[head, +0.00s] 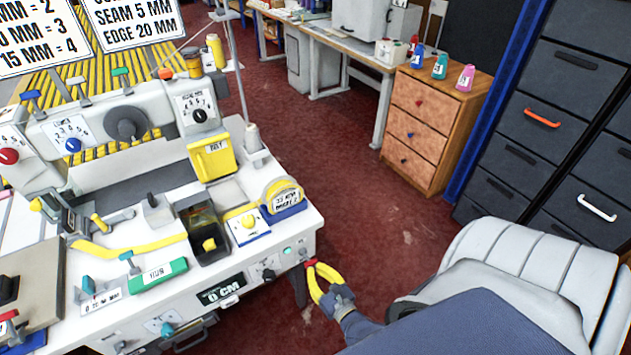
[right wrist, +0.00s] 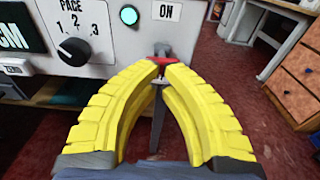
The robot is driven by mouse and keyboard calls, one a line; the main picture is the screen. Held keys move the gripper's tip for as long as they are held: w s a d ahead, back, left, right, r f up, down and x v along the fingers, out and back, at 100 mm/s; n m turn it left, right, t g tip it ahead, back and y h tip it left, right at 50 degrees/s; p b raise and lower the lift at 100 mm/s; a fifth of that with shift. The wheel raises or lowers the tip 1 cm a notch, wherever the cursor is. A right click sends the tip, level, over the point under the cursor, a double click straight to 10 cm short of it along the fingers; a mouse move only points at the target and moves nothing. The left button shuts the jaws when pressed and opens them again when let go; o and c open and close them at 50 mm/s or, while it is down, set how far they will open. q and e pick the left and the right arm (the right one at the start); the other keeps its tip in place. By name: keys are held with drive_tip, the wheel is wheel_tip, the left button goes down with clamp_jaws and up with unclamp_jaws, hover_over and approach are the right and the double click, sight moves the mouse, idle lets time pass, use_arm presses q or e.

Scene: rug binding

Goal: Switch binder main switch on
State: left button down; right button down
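The white binder (head: 270,245) fills the left of the head view. A red handle (right wrist: 162,60) sits at its front right corner, below an ON label (right wrist: 166,12); I take it for the main switch. It also shows as a small red patch in the head view (head: 309,262). My right gripper (right wrist: 163,70) has its yellow fingertips close together with the red handle between them, and it looks shut on it. The fingertips hide part of the handle. My left gripper is not in view.
A pace dial (right wrist: 75,50) and a lit green button (right wrist: 129,15) lie left of the handle on the panel. A wooden drawer unit (head: 415,130) and dark cabinets (head: 545,120) stand at the back right. The red floor between is clear.

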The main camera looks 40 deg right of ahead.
idle(0.4)
wheel_tip(320, 180, down, 4)
drive_tip(key=s+a+r, duration=0.1)
drive_tip(key=s+r, duration=0.3)
drive_tip(key=s, duration=0.5)
drive_tip(key=shift+s+a+r, duration=0.15)
drive_tip(key=shift+s+r, duration=0.05)
drive_tip(key=shift+r, duration=0.05)
idle(0.6)
